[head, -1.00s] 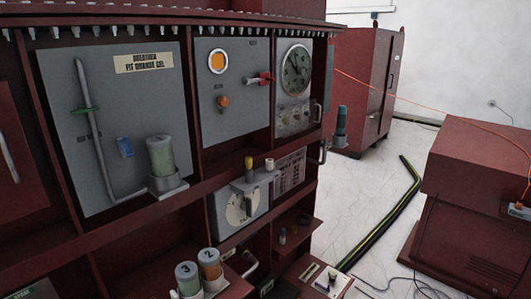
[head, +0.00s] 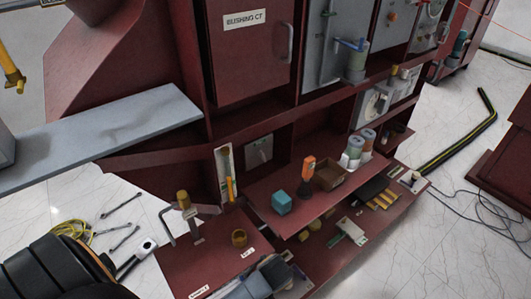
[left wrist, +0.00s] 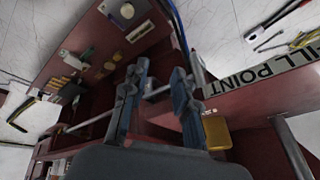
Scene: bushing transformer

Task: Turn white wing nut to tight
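I cannot make out a white wing nut with certainty in either view. A pale block with a round dark-centred knob (left wrist: 127,11) is at the top of the left wrist view, beyond my fingers. My left gripper (left wrist: 162,68) is open there, its two blue-grey fingers apart. No held object shows between them; a grey bar lies behind the gap. A yellow-brown block (left wrist: 217,132) is right of the fingers, below the "FILL POINT" label (left wrist: 258,72). In the head view, a blue-grey shape at the bottom edge may be my gripper; this is unclear. My right gripper does not show.
In the head view, the cabinet's lower shelf carries a teal block (head: 281,202), an orange-topped tool (head: 307,172) and a brown box (head: 329,174). A brass ring (head: 239,238) sits on the front panel. Wrenches (head: 122,205) lie on the floor at left.

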